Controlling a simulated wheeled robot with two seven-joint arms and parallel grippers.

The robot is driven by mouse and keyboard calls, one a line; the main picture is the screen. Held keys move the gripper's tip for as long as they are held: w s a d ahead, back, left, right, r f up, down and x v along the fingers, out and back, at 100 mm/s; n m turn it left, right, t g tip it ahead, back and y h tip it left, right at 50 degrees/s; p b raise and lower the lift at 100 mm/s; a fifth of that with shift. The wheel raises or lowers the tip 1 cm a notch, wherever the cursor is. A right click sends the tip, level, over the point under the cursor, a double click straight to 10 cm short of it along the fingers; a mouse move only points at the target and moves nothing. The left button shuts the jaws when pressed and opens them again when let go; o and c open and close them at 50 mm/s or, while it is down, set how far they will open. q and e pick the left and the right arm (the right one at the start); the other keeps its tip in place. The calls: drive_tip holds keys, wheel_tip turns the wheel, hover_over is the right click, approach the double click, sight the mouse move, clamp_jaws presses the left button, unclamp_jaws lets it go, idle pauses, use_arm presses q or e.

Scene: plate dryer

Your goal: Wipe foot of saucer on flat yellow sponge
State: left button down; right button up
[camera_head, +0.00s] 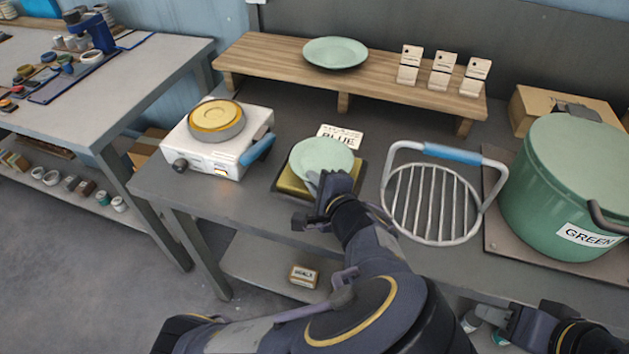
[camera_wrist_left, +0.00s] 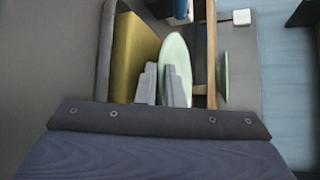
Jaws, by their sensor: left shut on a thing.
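A pale green saucer (camera_head: 318,157) is over the flat yellow sponge (camera_head: 291,183), which lies in a dark tray on the bench. My left gripper (camera_head: 322,184) is shut on the saucer's near rim. In the left wrist view the fingers (camera_wrist_left: 163,85) pinch the saucer (camera_wrist_left: 178,58), seen nearly edge-on beside the sponge (camera_wrist_left: 132,55). I cannot tell whether its foot touches the sponge, as the underside is hidden. My right gripper (camera_head: 497,324) is low at the bottom right, away from the saucer; its jaw opening is unclear.
A hot plate (camera_head: 198,149) stands left of the sponge, with a "BLUE" card (camera_head: 341,137) behind. To the right are a wire rack with a blue handle (camera_head: 441,151) and a green pot (camera_head: 560,190).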

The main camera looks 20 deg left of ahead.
use_arm(q)
drive_tip(key=shift+f+b, duration=0.5)
drive_tip(key=shift+b, duration=0.05)
idle(1.1)
drive_tip(key=shift+d, duration=0.1)
